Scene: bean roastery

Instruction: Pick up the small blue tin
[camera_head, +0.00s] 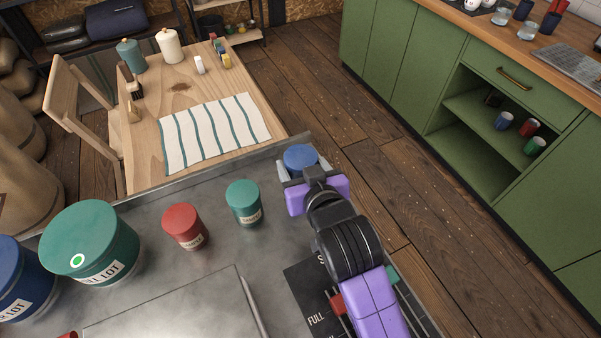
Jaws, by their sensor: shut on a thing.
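The small blue tin (300,157) is at the far right corner of the grey metal table. Its blue lid shows; its lower part is hidden behind my gripper. My gripper (299,168) is shut on the tin, with a pale finger on each side of it. I cannot tell whether the tin rests on the table or is slightly above it.
A small green tin (243,203) and a small red tin (184,226) stand left of my gripper on the metal table (215,265). A large green tin (90,243) and a large blue tin (22,280) stand further left. A wooden table with a striped cloth (215,132) lies beyond.

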